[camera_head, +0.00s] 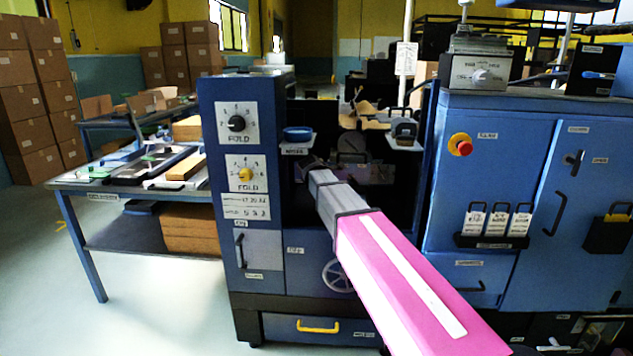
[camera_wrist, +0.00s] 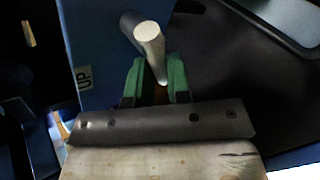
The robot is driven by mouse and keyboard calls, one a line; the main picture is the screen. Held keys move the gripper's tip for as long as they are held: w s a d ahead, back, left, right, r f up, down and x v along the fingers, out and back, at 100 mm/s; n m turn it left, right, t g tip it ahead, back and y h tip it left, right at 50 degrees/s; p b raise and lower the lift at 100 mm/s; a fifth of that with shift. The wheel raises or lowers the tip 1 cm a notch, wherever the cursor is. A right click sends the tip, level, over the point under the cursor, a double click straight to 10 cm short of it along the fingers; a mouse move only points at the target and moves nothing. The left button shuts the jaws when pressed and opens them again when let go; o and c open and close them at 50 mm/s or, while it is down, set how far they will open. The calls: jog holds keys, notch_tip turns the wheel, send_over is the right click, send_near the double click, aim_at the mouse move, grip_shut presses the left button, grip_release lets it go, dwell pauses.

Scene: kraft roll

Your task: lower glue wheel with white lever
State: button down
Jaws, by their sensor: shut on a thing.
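The white lever (camera_wrist: 146,36) is a pale rod with a round end in the wrist view, standing out past my fingertips. My gripper (camera_wrist: 155,84) has green finger pads on either side of the rod and is shut on it. A label reading "UP" sits on the blue panel (camera_wrist: 84,78) just left of the lever. In the head view my pink arm reaches into the dark bay of the blue machine (camera_head: 240,275); the fingers and the lever cannot be made out there. I cannot make out the glue wheel for sure in either view.
A blue round dish (camera_head: 298,133) sits on a small shelf at the bay's left edge. A blue cabinet (camera_head: 500,170) with a red stop button (camera_head: 461,145) stands right of the bay. A delivery table (camera_head: 75,183) is at left. Floor at lower left is clear.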

jog(key=c, duration=1.1)
grip_release()
jog(key=shift+s+a+r, duration=0.3)
jog(key=shift+s+r, duration=0.2)
jog(key=shift+s, duration=2.15)
jog(key=shift+s+a+r, duration=0.35)
jog(key=shift+s+r, duration=0.1)
jog(key=shift+s, duration=2.2)
jog(key=shift+s+a+r, duration=0.3)
jog(key=shift+s+r, duration=0.2)
jog(key=shift+s, duration=2.15)
